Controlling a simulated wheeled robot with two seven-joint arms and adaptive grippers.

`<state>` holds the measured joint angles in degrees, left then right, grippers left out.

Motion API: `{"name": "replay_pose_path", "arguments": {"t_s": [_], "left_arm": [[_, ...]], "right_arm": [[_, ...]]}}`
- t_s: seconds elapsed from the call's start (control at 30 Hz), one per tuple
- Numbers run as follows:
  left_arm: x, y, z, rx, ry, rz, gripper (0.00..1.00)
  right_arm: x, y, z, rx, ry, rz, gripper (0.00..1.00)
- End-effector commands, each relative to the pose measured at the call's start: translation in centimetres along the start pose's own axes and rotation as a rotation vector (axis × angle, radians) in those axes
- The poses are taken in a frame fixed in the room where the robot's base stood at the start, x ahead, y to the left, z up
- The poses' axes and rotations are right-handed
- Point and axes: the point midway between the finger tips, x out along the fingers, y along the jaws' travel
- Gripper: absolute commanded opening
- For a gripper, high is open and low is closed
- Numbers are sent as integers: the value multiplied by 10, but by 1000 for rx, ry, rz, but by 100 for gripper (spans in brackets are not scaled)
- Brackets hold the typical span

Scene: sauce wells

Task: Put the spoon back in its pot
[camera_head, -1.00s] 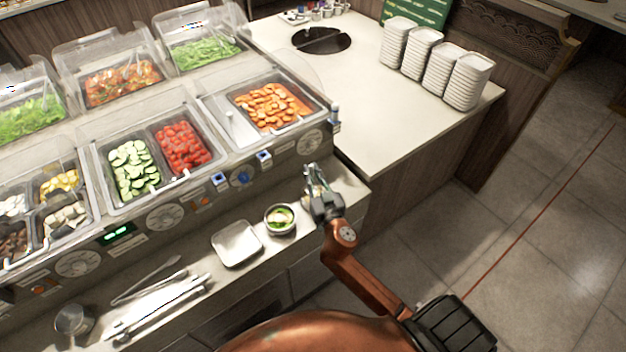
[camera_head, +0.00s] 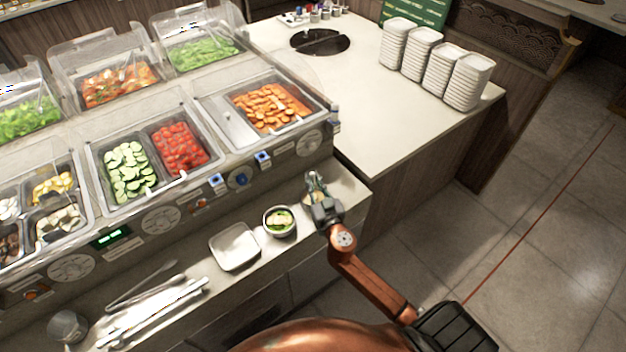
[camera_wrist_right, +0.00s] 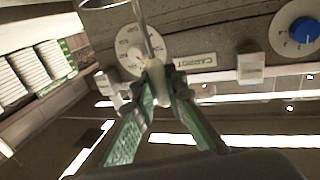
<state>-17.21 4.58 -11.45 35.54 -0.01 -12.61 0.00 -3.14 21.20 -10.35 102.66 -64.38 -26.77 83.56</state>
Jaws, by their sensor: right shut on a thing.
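My right gripper (camera_head: 316,184) is above the right end of the front ledge, to the right of a small round pot (camera_head: 292,232) with green and pale contents. In the right wrist view its green-padded fingers (camera_wrist_right: 158,88) are shut on a pale, slim handle (camera_wrist_right: 157,80), which I take for the spoon's. The spoon is too small to make out in the head view. My left gripper is not in view.
A square white dish (camera_head: 234,246) lies left of the pot. Tongs (camera_head: 145,285), a tray (camera_head: 150,313) and a metal cup (camera_head: 68,327) are farther left. The salad bar's front panel (camera_head: 240,180) rises behind the ledge. Stacked white dishes (camera_head: 467,82) stand on the back counter.

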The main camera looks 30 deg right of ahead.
Motion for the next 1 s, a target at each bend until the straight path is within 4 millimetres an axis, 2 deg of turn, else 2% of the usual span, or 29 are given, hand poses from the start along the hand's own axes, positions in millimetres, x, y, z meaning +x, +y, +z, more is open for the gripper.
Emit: {"name": "replay_pose_path", "arguments": {"t_s": [0.3,0.67,0.77,1.0], "left_arm": [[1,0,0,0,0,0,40],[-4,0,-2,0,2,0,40],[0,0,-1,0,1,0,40],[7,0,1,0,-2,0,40]], "right_arm": [[0,0,1,0,-1,0,29],[-1,0,-4,-2,0,0,29],[-17,0,1,3,-3,0,29],[-68,1,2,4,-4,3,29]]}}
